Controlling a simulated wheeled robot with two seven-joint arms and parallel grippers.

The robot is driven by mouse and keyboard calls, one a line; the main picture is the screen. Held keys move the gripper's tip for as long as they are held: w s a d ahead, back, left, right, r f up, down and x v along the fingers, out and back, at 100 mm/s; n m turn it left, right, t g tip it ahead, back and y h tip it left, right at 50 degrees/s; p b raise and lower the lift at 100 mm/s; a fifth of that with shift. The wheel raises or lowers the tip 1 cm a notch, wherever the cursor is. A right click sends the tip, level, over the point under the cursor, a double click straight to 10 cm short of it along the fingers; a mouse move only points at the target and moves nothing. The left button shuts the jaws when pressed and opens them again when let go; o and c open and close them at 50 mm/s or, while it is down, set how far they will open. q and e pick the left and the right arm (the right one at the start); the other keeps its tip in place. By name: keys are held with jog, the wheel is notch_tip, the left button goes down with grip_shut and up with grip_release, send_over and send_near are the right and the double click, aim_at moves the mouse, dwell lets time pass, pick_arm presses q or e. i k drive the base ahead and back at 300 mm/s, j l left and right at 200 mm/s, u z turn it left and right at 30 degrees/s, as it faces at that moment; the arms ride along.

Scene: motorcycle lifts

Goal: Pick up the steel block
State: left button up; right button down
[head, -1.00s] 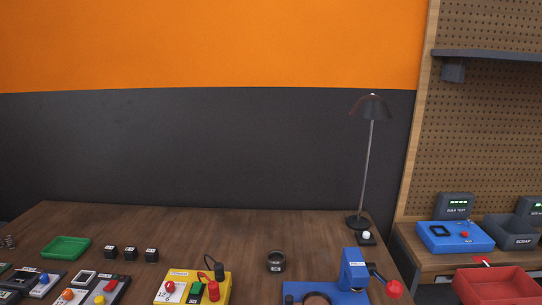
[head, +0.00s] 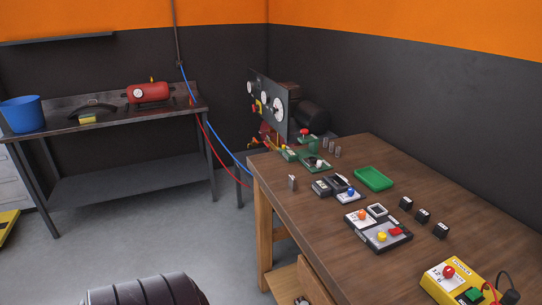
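I cannot tell for certain which piece is the steel block. A small grey metal piece (head: 292,182) stands upright near the left edge of the wooden table (head: 300,210). Small grey upright pieces (head: 331,148) stand in a group at the table's far end. Three small black blocks with white labels (head: 423,215) sit in a row on the right part of the table. Neither of my grippers is in view.
A green tray (head: 374,179), black button panels (head: 380,236) and a yellow power box (head: 455,283) occupy the table. A machine with dials (head: 278,108) stands behind it. A metal bench (head: 120,118) is at the left. A dark ribbed object (head: 145,291) is at the bottom; grey floor lies between.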

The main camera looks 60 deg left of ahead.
aim_at(292, 181)
jog(key=u, duration=1.65)
jog(key=i+j+z, duration=0.15)
jog(key=z, duration=0.2)
jog(key=i+j+z, duration=0.15)
jog(key=z, duration=0.2)
jog(key=j+z, duration=0.4)
jog(key=i+l, duration=0.05)
jog(key=l, duration=0.05)
